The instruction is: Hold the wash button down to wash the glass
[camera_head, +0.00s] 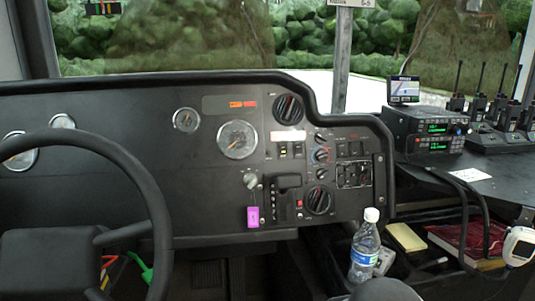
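The windshield glass (190,35) spans the top of the view, with green bushes and a pale road seen through it. Below it is the black dashboard panel (225,190). A small red button (299,204) sits left of the lower knob. The labels are too small to read, so I cannot tell which control is the wash button. My gripper is not in view.
A steering wheel (150,195) fills the lower left. A key with a pink tag (253,216) hangs from the panel. A water bottle (364,250) stands at the panel's lower right. Radios (430,130) sit on the right shelf. The space before the panel's middle looks clear.

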